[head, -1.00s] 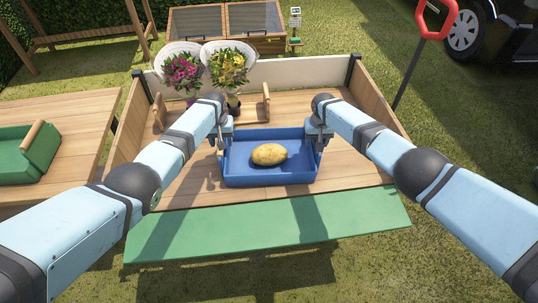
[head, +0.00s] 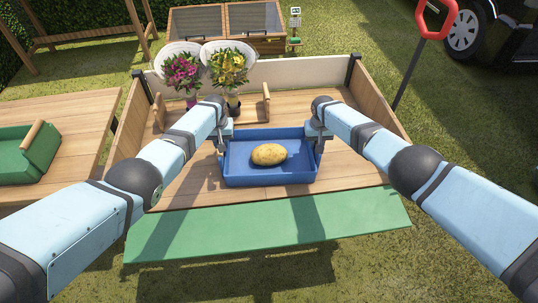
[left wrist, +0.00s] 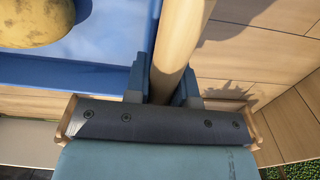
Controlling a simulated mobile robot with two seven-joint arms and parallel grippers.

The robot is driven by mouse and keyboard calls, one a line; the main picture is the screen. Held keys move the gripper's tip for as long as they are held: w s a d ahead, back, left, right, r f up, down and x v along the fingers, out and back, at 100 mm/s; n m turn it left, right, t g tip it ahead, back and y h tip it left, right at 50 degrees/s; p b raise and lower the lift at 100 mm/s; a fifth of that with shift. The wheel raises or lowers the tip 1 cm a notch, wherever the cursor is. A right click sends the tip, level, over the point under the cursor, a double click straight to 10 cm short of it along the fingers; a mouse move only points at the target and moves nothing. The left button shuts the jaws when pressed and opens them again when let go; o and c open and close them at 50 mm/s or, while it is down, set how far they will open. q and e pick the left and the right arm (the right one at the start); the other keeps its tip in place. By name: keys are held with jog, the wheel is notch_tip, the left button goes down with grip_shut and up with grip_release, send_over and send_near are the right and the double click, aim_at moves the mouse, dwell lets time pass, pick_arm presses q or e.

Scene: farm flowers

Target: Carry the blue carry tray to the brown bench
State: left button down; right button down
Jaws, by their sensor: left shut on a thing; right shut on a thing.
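The blue carry tray (head: 240,178) is in the middle of the head view, over the plank floor of a wooden wagon bed, with a potato (head: 268,154) in it. My left gripper (head: 225,138) is at the tray's left side and my right gripper (head: 319,138) at its right side. In the left wrist view my left gripper (left wrist: 163,82) is shut around a round wooden handle (left wrist: 182,35). My right gripper is shut on the tray's right side; its handle is mostly hidden. The tray looks level. I cannot tell whether it touches the planks.
A brown wooden table or bench (head: 75,110) stands at left, with a green tray (head: 20,160) on it. In the wagon, two flower bouquets (head: 182,72) stand by another wooden-handled carrier (head: 266,104) behind the tray. Wooden side walls (head: 375,100) flank the bed; a green flap (head: 265,228) is in front.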

pick_arm(q)
jog(key=shift+r, duration=0.15)
pick_arm(e)
jog(key=shift+r, duration=0.15)
